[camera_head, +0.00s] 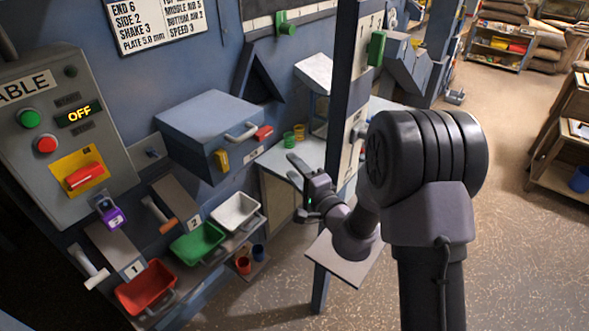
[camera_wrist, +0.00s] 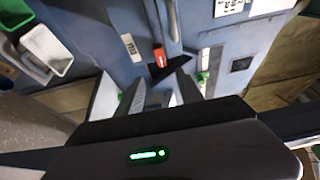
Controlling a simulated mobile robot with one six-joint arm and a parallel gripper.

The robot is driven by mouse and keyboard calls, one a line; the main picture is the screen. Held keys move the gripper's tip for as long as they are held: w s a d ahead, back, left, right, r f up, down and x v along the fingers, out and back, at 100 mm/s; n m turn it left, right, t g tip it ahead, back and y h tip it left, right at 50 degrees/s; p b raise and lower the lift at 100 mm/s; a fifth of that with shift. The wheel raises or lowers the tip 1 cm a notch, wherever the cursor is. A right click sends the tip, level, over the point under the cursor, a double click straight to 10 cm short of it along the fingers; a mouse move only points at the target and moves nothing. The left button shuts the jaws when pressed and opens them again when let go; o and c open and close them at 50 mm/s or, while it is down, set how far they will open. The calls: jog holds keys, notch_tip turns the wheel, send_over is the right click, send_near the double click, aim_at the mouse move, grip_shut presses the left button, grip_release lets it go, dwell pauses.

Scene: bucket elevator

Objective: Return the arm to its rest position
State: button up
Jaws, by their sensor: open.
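My gripper (camera_head: 298,186) is open and empty in the head view. It is held in the air at the end of my arm, pointing left, in front of the machine's lower shelves. In the wrist view my open gripper (camera_wrist: 147,90) shows its dark fingers apart with nothing between them. The blue machine front with a red handle (camera_wrist: 159,57) lies beyond them. My arm's bulky joint hides part of the floor and the machine's right side in the head view.
A control panel (camera_head: 62,140) reading OFF stands at the left. Red (camera_head: 146,288), green (camera_head: 198,243) and white (camera_head: 235,211) bins sit below a blue box (camera_head: 212,122). A blue post (camera_head: 345,80) and a small shelf (camera_head: 345,262) are close to my arm. Open floor (camera_head: 500,220) lies right.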

jog(key=s+a+r+n+g+y+b, duration=0.1)
jog(key=s+a+r+n+g+y, duration=0.25)
jog(key=s, duration=0.25)
jog(key=s+a+r+n+g+y+b, duration=0.1)
jog(key=s+a+r+n+g+y, duration=0.1)
jog(key=s+a+r+g, duration=0.3)
jog(key=s+n+g+b, duration=0.1)
jog(key=s+n+g, duration=0.2)
jog(key=s, duration=0.7)
jog(key=s+d+f+h+b, duration=0.2)
jog(key=s+d+f+h, duration=0.2)
jog(key=s+d+h, duration=0.6)
jog(key=s+d+t+h, duration=0.1)
jog(key=s+d, duration=0.3)
jog(key=d, duration=0.4)
jog(key=shift+f+m+t+h, duration=0.35)
jog(key=shift+h, duration=0.4)
